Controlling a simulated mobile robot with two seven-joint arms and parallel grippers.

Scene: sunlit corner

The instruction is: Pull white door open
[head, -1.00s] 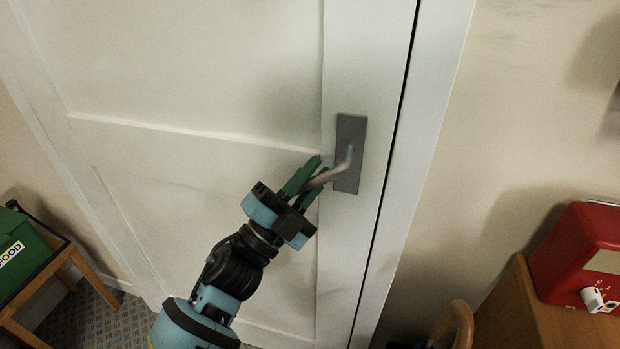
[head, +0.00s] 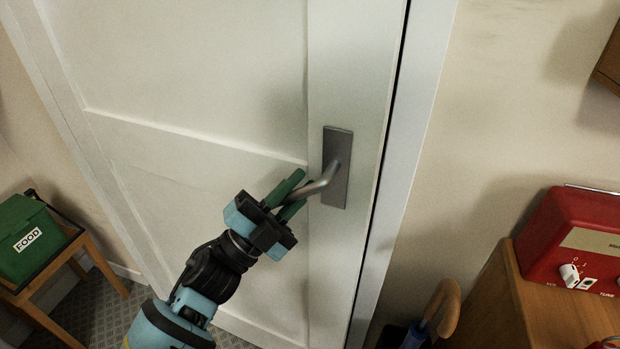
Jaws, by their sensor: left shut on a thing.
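The white door (head: 200,65) fills the middle of the head view, with a dark narrow gap along its right edge. A grey metal lever handle (head: 322,184) on a grey backplate (head: 340,150) sits near that edge. My left gripper (head: 293,192) comes in from below left. Its green fingers are shut on the lever, one on each side of it, left of the backplate. The lever slopes down to the left. My right gripper is not in view.
At right a red radio (head: 575,240) stands on a wooden cabinet (head: 530,305). A curved wooden umbrella handle (head: 445,303) rises beside the cabinet. Patterned floor shows at lower left.

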